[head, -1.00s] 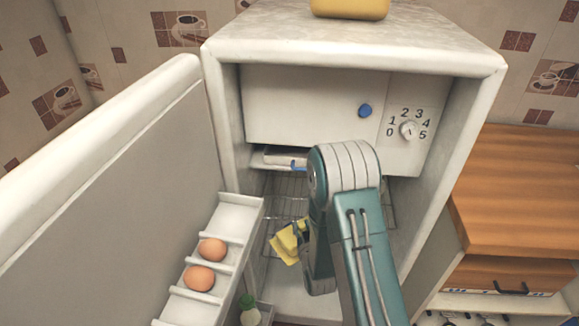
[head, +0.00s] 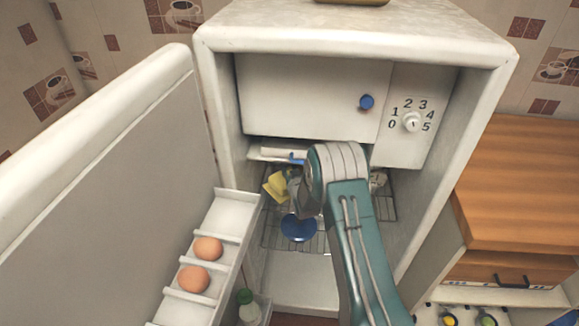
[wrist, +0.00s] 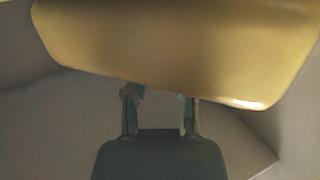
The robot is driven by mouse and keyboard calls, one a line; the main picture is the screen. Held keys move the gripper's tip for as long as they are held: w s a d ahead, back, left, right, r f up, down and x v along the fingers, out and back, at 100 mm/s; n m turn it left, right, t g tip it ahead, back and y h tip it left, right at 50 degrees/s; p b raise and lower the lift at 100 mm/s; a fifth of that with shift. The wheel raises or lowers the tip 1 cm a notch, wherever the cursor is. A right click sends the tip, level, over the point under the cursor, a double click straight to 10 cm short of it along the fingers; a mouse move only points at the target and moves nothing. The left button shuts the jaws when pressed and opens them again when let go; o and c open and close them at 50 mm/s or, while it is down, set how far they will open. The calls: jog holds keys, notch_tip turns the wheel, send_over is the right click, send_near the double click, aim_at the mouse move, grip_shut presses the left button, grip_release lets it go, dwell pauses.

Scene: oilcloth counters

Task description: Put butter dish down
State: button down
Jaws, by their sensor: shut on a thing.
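The yellow butter dish (head: 275,187) is inside the open white fridge, over the left part of the wire rack and tilted. It fills the upper part of the wrist view (wrist: 175,45). My gripper (wrist: 160,94) is shut on the butter dish, its two fingers reaching the dish's near edge. In the head view my arm hides most of the gripper and part of the dish. I cannot tell whether the dish touches the rack.
A round blue thing (head: 299,229) is on the wire rack (head: 322,243), just in front of the dish. The fridge door (head: 105,205) stands open at left, with eggs (head: 208,248) in its shelf. The freezer panel (head: 310,98) is above. The rack's front right looks clear.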

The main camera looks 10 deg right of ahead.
jog(key=f, duration=0.3)
jog(key=shift+a+f, duration=0.1)
jog(key=shift+a, duration=0.1)
jog(key=shift+d+f, duration=0.1)
jog(key=shift+f, duration=0.4)
jog(key=shift+f, duration=0.45)
jog(key=shift+c, duration=1.8)
grip_release()
jog(key=shift+f, duration=0.15)
jog(key=s+r, duration=0.1)
jog(key=s, duration=1)
jog(key=shift+s+d+r, duration=0.3)
jog(key=shift+s+r, duration=0.1)
